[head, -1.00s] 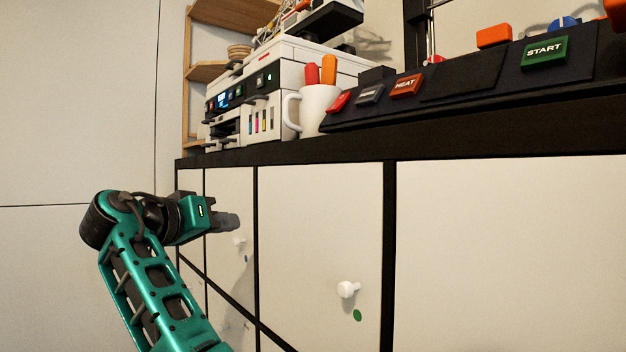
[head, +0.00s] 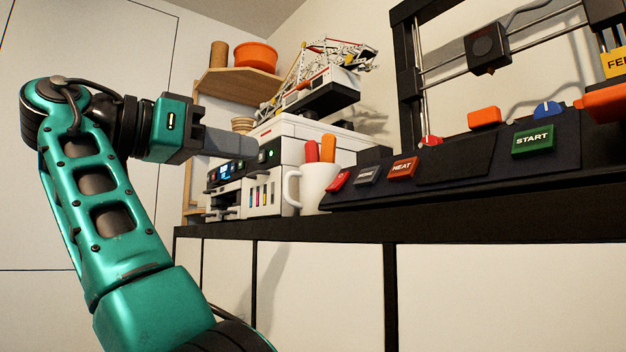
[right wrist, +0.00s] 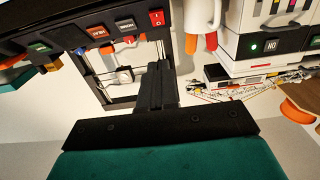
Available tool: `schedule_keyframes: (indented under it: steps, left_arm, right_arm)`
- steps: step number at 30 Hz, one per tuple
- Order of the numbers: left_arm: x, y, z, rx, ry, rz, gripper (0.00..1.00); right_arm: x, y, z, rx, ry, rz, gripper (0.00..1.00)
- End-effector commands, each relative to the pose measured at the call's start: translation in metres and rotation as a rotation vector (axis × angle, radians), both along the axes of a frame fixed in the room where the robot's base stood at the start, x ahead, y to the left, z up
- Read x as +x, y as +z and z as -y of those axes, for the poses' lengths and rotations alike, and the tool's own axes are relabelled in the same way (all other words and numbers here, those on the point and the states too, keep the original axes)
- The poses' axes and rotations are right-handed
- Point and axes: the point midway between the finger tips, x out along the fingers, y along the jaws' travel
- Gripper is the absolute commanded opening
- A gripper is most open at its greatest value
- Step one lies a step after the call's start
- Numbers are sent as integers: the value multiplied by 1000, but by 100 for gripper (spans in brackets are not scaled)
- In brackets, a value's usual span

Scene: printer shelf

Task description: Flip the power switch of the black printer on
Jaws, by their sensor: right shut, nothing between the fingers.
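The black printer (head: 398,70) is an open black frame with rails at the right of the head view. Its dark control panel (head: 455,172) lies along the shelf front. A red rocker switch (head: 338,181) sits at the panel's left end. In the right wrist view the switch (right wrist: 157,18) is at the top, with white marks; which side is pressed I cannot tell. My right gripper (head: 250,143) is shut and empty, raised left of the panel, overlapping the white printer in the head view. Its fingers (right wrist: 158,72) point toward the black frame, apart from the switch. My left gripper is not in view.
A white mug (head: 314,186) with red and orange handles stands beside the switch. The panel also carries HEAT (head: 403,168) and START (head: 533,140) buttons. Space before the shelf is clear.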

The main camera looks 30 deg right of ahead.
Motion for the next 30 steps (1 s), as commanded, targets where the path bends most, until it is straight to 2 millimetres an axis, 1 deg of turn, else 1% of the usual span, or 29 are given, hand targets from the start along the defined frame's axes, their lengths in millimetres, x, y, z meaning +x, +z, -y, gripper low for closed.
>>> schedule_keyframes:
  steps: [5, 16, 18, 22, 25, 30]
  left_arm:
    - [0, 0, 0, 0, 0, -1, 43]
    - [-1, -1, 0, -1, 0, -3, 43]
    - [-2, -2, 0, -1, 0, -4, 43]
    - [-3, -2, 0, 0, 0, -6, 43]
    - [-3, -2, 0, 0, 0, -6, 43]
    - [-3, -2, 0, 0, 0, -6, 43]
  right_arm:
    - [2, -2, 21, 6, 1, -1, 0]
    - [8, -1, 99, 4, -5, -2, 0]
    - [9, -10, 105, 3, -1, -4, 0]
    - [9, -20, 116, 3, -2, -3, 0]
    - [10, -25, 121, 2, -1, -2, 0]
    - [10, -29, 125, 2, -1, -2, 0]
